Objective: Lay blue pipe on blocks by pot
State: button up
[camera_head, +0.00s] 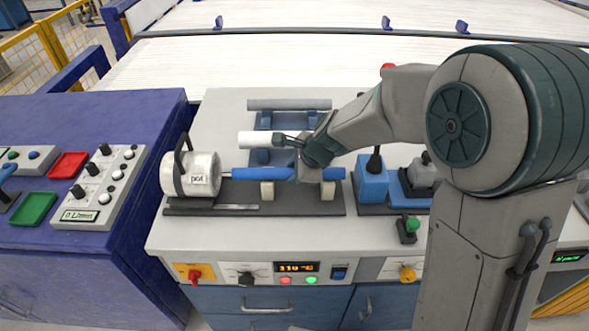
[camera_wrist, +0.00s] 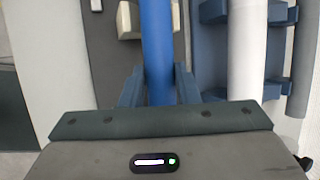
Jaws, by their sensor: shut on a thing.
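The blue pipe (camera_head: 256,173) lies level, left to right, just right of the grey-white pot (camera_head: 200,175), near the pot's short stub. Two cream blocks, a left one (camera_head: 267,191) and a right one (camera_head: 327,191), stand under it on a dark base plate. I cannot tell whether the pipe touches them. My gripper (camera_head: 297,172) is shut on the pipe's middle and hides part of it. In the wrist view, the blue pipe (camera_wrist: 157,45) runs between the fingers of my gripper (camera_wrist: 158,85) and passes over a cream block (camera_wrist: 130,20).
Behind the pipe, a blue rack (camera_head: 262,157) holds a white pipe (camera_head: 256,139) and a grey pipe (camera_head: 290,104). Blue clamp-like devices (camera_head: 371,180) stand close to the right. A control panel (camera_head: 310,267) lines the bench front. A blue console (camera_head: 120,225) stands left.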

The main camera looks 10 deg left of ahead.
jog(key=shift+f, duration=0.2)
jog(key=o, duration=1.1)
